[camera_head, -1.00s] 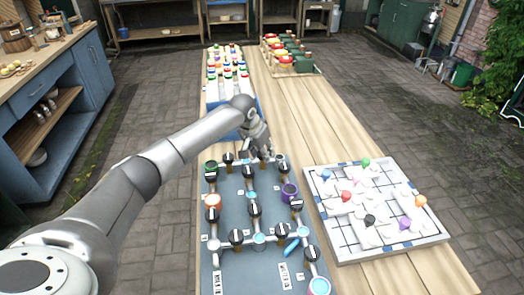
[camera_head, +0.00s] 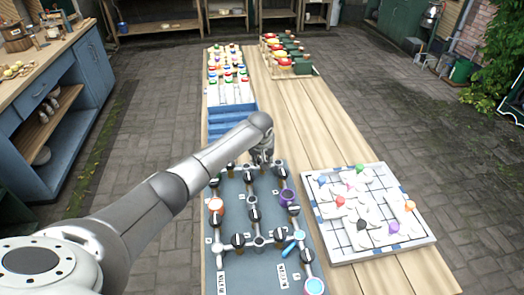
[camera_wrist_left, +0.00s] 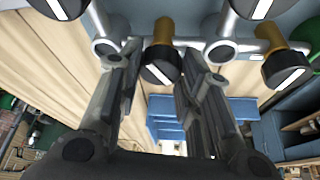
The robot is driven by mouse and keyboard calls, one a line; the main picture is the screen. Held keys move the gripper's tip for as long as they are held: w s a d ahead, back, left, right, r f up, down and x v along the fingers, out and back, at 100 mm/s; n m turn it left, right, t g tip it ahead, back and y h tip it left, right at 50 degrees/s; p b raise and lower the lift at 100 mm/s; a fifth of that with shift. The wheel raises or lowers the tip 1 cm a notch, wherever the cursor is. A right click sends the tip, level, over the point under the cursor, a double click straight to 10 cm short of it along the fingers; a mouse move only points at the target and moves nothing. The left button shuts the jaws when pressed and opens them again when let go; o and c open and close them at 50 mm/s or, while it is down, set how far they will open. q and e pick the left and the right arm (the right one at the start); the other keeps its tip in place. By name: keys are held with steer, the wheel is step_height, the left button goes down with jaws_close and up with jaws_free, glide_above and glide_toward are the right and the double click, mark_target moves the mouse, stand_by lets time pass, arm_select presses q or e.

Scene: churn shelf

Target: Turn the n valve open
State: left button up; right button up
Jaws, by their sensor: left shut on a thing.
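The grey valve board (camera_head: 228,262) lies on the wooden table with pipes, round joints and several black knobs with white stripes. My left gripper (camera_head: 262,160) is over the far row of knobs in the head view. In the left wrist view, the fingers of my left gripper (camera_wrist_left: 160,78) are shut on a black knob (camera_wrist_left: 160,66) with a white stripe, on a brass-coloured stem. In the head view the gripper hides this knob. I cannot read which knob is labelled n. My right gripper is not in view.
Other knobs flank the held one, such as a black knob (camera_wrist_left: 287,72) at the right in the wrist view. A white tray with coloured pegs (camera_head: 372,210) stands right of the board. Blue steps (camera_head: 228,118) and racks of coloured items are beyond it.

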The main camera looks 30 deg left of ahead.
arm_select(q)
steer(key=shift+d+r+n+y+p, duration=0.15)
steer(key=shift+n+y+p, duration=0.2)
steer(key=shift+n, duration=0.65)
steer(key=shift+n+g+y, duration=0.25)
steer(key=shift+n+g, duration=0.15)
steer(key=shift+n, duration=0.5)
steer(key=n, duration=0.2)
steer(key=shift+w+f+n+g+y+b, duration=0.15)
steer(key=shift+f+n+g+y+b, duration=0.15)
steer(key=shift+n+g+b, duration=0.1)
steer(key=n+g+b, duration=0.1)
steer(key=n+b, duration=0.2)
steer(key=shift+y, duration=0.4)
steer(key=shift+w+r+n+g+b, duration=0.15)
steer(key=shift+n+g+b, duration=0.25)
steer(key=shift+n+b, duration=0.75)
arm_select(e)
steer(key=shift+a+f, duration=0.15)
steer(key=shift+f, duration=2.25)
arm_select(q)
steer(key=o, duration=1)
